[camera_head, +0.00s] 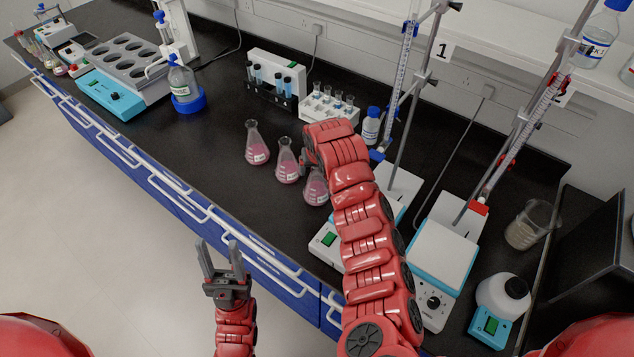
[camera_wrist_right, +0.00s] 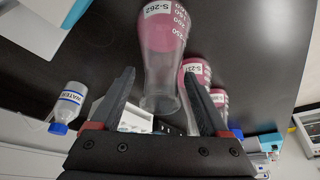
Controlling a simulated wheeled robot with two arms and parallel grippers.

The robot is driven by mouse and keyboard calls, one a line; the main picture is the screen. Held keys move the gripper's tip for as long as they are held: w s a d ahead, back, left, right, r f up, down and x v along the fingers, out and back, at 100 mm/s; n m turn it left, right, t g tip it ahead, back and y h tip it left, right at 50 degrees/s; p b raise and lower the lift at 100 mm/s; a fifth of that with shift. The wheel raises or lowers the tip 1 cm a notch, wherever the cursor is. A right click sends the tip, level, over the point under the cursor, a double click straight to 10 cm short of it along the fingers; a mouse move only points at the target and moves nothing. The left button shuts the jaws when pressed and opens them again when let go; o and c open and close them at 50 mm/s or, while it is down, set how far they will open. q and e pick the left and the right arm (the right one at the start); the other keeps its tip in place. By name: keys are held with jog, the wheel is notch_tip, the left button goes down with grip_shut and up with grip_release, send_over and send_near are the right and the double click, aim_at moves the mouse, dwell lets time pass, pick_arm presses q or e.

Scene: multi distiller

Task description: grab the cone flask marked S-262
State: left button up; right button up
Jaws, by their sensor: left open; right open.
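The cone flask marked S-262 (camera_wrist_right: 165,38) holds pink liquid and stands on the black bench. In the head view this flask (camera_head: 316,188) is the rightmost of three, partly hidden by my right arm. My right gripper (camera_wrist_right: 157,68) is open, with its fingers on either side of the flask's clear neck in the wrist view. I cannot tell whether they touch it. In the head view the right gripper (camera_head: 308,157) is mostly hidden behind my arm. My left gripper (camera_head: 219,250) is open and empty in front of the bench edge.
Two similar pink flasks, the middle one (camera_head: 287,161) and the left one (camera_head: 256,144), stand close by. A water bottle (camera_wrist_right: 68,107) is near the right gripper. Tube racks (camera_head: 328,104) stand behind. Burette stands with stirrers (camera_head: 443,253) are to the right.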

jog(key=shift+f, duration=0.25)
grip_shut()
dwell(1.4)
